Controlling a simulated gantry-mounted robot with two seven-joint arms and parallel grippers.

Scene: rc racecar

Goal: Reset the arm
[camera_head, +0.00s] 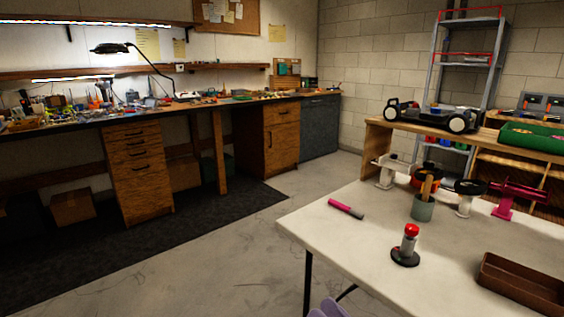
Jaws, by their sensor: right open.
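My left gripper is not in view.
A car chassis (432,115) rests on the shelf behind. Left of the table is open floor (220,265).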

